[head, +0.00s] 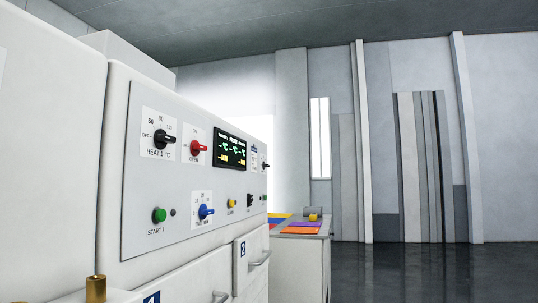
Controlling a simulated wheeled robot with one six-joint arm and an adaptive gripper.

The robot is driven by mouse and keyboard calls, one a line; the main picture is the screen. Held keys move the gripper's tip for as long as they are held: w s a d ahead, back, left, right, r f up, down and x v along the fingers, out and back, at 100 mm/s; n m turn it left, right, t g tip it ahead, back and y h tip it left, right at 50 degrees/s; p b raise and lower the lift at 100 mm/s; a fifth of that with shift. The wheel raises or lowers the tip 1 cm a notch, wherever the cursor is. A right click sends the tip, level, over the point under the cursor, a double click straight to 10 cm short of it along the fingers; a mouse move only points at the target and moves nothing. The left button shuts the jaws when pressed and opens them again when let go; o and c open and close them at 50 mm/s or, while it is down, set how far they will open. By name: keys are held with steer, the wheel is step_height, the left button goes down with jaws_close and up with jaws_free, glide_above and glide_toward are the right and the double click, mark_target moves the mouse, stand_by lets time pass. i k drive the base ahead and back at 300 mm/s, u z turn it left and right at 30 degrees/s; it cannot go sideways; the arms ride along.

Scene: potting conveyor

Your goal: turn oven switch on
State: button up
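The oven's control panel (135,232) is on the front of a white machine at the left in the head view. The red knob (196,147), with a label below it that seems to read "OVEN", sits in the upper row of the panel. Its handle points to the right. A black knob (163,138) labelled "HEAT 1 °C" is left of it. A blue knob (205,212) is below it, on a white plate with numbers. My gripper is not in view.
A display (230,151) is lit right of the red knob. A green START 1 button (159,215) and a yellow button (232,203) are lower. Drawers with handles (260,260) jut out below. A table (300,235) with coloured mats stands beyond. Open floor (430,270) lies right.

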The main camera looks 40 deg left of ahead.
mark_target(196, 148)
steer(key=u, duration=0.45)
steer(key=i, duration=1.4)
steer(key=u, duration=1)
